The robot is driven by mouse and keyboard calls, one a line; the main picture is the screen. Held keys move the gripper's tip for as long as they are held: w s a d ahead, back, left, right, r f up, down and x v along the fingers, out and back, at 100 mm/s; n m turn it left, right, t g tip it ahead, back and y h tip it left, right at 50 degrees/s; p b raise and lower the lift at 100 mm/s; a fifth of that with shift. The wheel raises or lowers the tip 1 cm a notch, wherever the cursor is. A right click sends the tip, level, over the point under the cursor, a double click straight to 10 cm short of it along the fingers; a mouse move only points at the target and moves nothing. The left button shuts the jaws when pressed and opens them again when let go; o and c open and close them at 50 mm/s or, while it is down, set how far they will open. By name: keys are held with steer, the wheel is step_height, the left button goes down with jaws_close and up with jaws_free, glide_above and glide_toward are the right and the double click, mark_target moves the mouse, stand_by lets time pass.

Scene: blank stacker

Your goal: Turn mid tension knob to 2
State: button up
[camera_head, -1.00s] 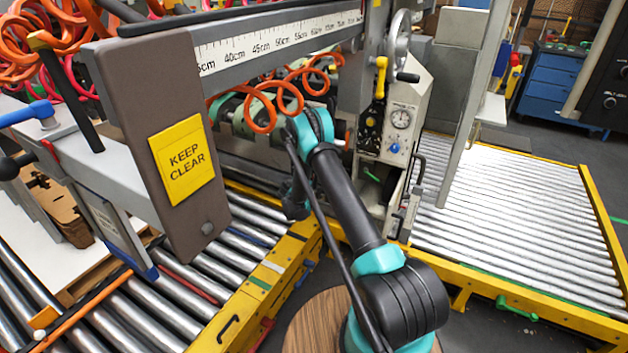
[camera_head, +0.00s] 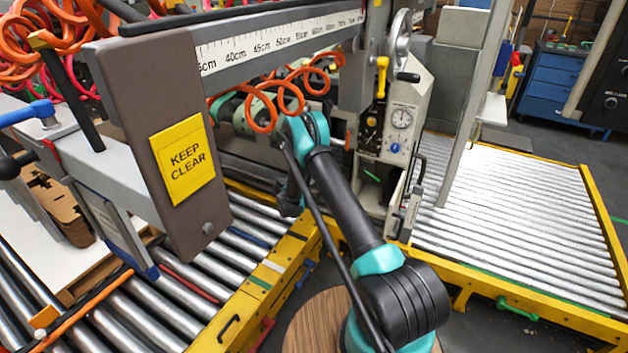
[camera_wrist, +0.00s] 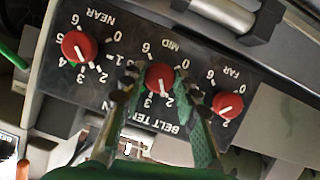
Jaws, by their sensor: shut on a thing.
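The mid tension knob (camera_wrist: 159,77) is in the middle, under the label MID. Its white mark points downward in the picture, near the 2 and on the side toward the 3; the exact setting is hard to read. My gripper (camera_wrist: 157,84) is shut on this knob, with one finger at its left and one at its right. The fingers partly cover the scale. In the head view my gripper and the panel are hidden behind my arm and the machine.
The NEAR knob (camera_wrist: 79,46) and the FAR knob (camera_wrist: 227,104) sit close on either side. A pale metal bar (camera_wrist: 225,14) runs above the panel. In the head view, orange coiled hoses (camera_head: 285,95) hang beside my arm, and a beam with a yellow KEEP CLEAR sign (camera_head: 183,160) stands left.

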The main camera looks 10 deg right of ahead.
steer(key=shift+a+n+g+h, duration=0.1)
steer(key=shift+n+g+h, duration=0.2)
steer(key=shift+n+h, duration=0.3)
stand_by(0.3)
steer(key=o, duration=1.1)
steer(key=shift+o, duration=0.2)
steer(key=v, duration=1.2)
steer(key=shift+s, duration=0.1)
